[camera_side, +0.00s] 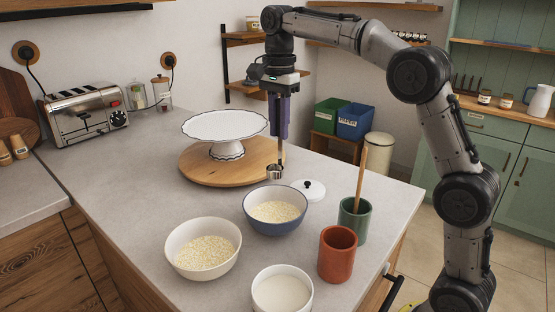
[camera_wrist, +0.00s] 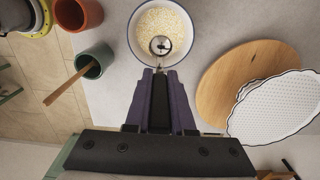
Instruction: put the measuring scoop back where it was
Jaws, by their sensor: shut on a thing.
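The measuring scoop (camera_side: 275,172) is a small metal cup on a thin upright handle. My gripper (camera_side: 280,137) points down and is shut on the top of that handle. The scoop hangs in the air near the far rim of the blue bowl (camera_side: 262,226), which holds pale flakes. In the wrist view the scoop cup (camera_wrist: 160,45) shows in front of my fingers (camera_wrist: 160,73), over the lower part of the bowl (camera_wrist: 133,38). Whether anything is in the scoop I cannot tell.
A white bowl (camera_side: 196,267) of flakes and a white bowl (camera_side: 283,307) of white contents stand in front. An orange cup (camera_side: 337,256), a green cup (camera_side: 354,226) with a wooden spoon, a black-knobbed lid (camera_side: 308,194), and a cake stand (camera_side: 225,124) on a wooden board (camera_side: 200,172) are nearby.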

